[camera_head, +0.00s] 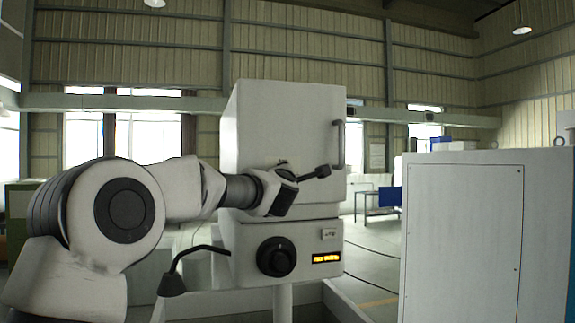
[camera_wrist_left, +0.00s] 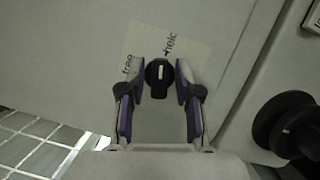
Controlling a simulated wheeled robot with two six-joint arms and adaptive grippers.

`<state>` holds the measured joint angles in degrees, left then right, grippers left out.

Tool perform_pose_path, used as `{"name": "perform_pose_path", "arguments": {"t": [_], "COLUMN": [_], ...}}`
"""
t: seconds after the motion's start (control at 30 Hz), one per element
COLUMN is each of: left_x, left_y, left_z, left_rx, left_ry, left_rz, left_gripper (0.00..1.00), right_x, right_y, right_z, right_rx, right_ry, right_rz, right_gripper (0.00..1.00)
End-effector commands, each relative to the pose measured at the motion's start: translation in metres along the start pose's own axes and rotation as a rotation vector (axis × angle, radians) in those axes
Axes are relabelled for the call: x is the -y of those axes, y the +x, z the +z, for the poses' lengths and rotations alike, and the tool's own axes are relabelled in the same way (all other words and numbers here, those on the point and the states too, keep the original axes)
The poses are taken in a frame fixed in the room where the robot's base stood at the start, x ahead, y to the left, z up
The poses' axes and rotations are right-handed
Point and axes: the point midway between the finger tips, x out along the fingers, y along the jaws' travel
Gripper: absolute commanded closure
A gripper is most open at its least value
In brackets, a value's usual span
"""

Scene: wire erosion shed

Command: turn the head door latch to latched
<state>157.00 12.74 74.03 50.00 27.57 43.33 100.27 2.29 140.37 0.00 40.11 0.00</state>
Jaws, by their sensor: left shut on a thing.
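The latch is a small black knob (camera_wrist_left: 158,77) with a pale bar on a light label (camera_wrist_left: 193,55) on the grey door face. One printed word looks like "free"; the other, to its right, is hard to read. In the left wrist view the pale bar points up the picture, close to a small tick by the second word. My left gripper (camera_wrist_left: 160,86) has a finger on each side of the knob and is shut on it. In the head view my left gripper (camera_head: 285,192) is at the white head's door (camera_head: 285,120); its fingertips and the knob are hidden.
A door handle (camera_head: 339,145) stands at the door's right edge. Below are a black dial (camera_head: 276,257) and a lit display (camera_head: 326,258). A black curved rod (camera_head: 172,284) juts out at left. A large white cabinet (camera_head: 462,235) fills the right.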

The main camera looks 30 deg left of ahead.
Motion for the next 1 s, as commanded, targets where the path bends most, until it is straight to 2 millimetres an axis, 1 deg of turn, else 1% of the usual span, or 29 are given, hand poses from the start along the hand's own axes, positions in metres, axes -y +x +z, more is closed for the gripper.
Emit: {"name": "perform_pose_path", "arguments": {"t": [0.03,0.1,0.4,0.6,1.0], "left_x": [-0.0048,-0.0040,-0.0022,-0.0024,-0.0035], "left_y": [0.0005,0.0004,0.0001,0.0001,0.0000], "left_z": [0.0002,0.0000,-0.0005,-0.0004,-0.0002], "left_rx": [-0.001,-0.001,-0.002,-0.002,-0.002], "left_ry": [0.032,0.080,0.226,0.266,0.272], "left_rz": [-0.012,-0.032,-0.090,-0.105,-0.106], "left_gripper": [1.00,1.00,1.00,1.00,1.00], "right_x": [0.0000,0.0001,0.0001,0.0001,0.0001], "right_y": [-0.0069,-0.0093,-0.0127,-0.0132,-0.0134], "right_z": [0.0001,0.0000,0.0001,0.0001,0.0001], "right_rx": [0.000,0.000,0.000,0.000,0.000], "right_ry": [0.000,0.000,0.000,0.000,0.000], "right_rz": [0.000,0.000,0.000,0.000,0.000], "right_gripper": [1.00,1.00,1.00,1.00,1.00]}}
